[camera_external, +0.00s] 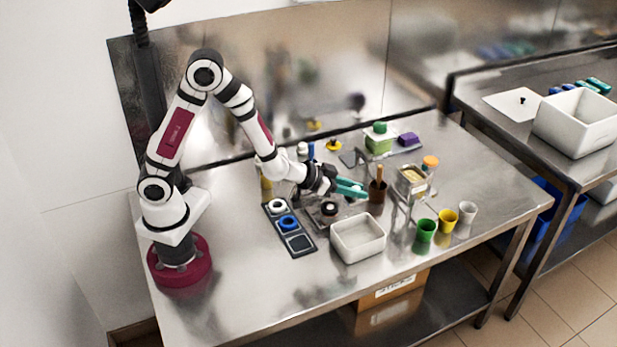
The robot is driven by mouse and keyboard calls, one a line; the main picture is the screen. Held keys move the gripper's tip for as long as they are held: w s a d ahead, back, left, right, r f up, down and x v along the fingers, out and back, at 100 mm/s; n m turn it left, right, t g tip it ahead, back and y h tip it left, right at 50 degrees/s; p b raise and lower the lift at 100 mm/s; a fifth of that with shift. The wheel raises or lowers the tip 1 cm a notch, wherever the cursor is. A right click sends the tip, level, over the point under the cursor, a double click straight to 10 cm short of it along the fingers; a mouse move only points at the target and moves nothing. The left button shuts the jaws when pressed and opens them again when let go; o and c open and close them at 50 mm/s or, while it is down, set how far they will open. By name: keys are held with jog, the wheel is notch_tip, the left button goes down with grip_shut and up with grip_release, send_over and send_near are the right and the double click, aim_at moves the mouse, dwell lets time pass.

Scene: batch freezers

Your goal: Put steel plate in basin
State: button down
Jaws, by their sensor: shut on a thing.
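My gripper (358,189) has teal fingers and is shut on a small pale thing at its fingertips. Too little of that thing shows to tell if it is the steel plate. The gripper is above the table, behind the white rectangular basin (372,256) and left of a brown cup. The basin stands on the steel table and looks empty. A square metallic piece with a dark round part on it (328,210) lies below and left of the gripper. I cannot tell if it is a plate.
A dark tray (300,252) with white and blue rings lies left of the basin. The brown cup (377,194) holds a stick. Green (426,231), yellow (447,219) and pale (467,213) cups stand at the right. A wire stand (402,212) is near them. The table's front left is clear.

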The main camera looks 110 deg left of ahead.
jog(key=w+d+f, duration=0.1)
jog(key=d, duration=1.1)
jog(key=a+f, duration=0.7)
jog(key=w+a+f, duration=0.1)
jog(key=a+f, duration=0.2)
jog(key=a, duration=0.1)
jog(key=shift+f, duration=0.65)
jog(key=shift+f, duration=0.15)
jog(key=shift+f, duration=0.4)
